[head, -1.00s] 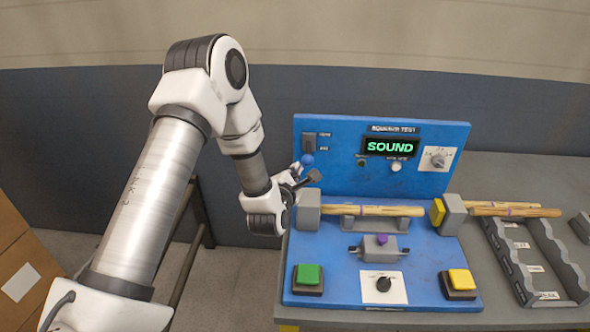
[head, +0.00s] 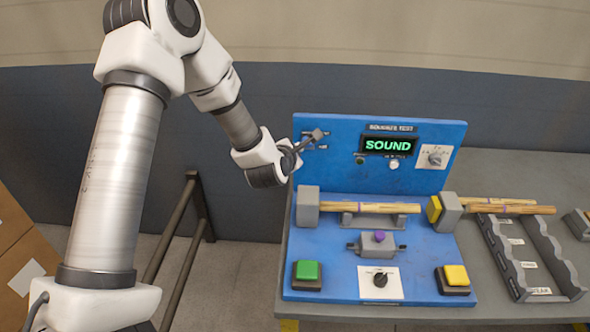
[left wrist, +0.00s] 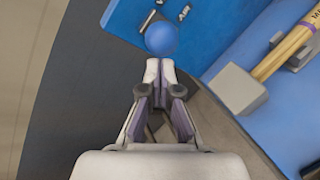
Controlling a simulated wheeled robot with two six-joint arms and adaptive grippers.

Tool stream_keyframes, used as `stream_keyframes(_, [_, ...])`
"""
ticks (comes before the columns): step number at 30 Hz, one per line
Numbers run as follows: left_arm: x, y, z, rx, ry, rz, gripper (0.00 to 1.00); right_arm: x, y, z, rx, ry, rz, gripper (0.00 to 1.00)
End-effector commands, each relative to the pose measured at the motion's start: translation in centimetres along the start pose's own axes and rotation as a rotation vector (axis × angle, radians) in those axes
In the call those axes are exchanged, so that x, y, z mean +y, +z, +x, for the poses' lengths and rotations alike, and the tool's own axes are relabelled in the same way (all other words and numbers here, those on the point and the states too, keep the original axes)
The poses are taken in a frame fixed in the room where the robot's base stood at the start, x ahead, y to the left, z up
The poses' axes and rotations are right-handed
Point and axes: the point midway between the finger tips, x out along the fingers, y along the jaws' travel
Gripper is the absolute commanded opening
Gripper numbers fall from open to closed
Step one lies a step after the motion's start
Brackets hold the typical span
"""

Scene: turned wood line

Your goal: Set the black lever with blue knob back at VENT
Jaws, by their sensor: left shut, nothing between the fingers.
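The blue knob (left wrist: 162,38) sits on the end of its black lever (left wrist: 150,16) at the upper left of the blue panel, beside an AIR label (left wrist: 184,12). My left gripper (left wrist: 160,68) is shut and empty, with its fingertips just below the knob in the left wrist view. I cannot tell whether they touch it. In the head view my left gripper (head: 308,144) is in front of the panel's upper left corner and largely hides the lever and knob. Which end the lever stands at is not clear. My right gripper is not in view.
The blue test panel (head: 345,150) has a lit SOUND display (head: 388,146). On its base are a green button (head: 307,272), a yellow button (head: 456,276) and a wooden spindle (head: 370,208) between grey blocks. A grey rack (head: 500,262) stands at the right.

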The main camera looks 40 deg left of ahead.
Motion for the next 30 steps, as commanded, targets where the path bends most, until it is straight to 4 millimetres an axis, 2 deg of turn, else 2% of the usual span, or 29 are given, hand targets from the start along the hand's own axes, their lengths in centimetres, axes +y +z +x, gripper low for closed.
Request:
stream_keyframes(22, [1.0,0.8,-0.1,-0.005,0.006,0.000,0.00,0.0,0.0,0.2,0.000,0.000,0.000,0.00])
stream_keyframes(30, [2.1,1.8,-0.6,-0.009,0.011,0.000,0.00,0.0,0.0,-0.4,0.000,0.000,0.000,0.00])
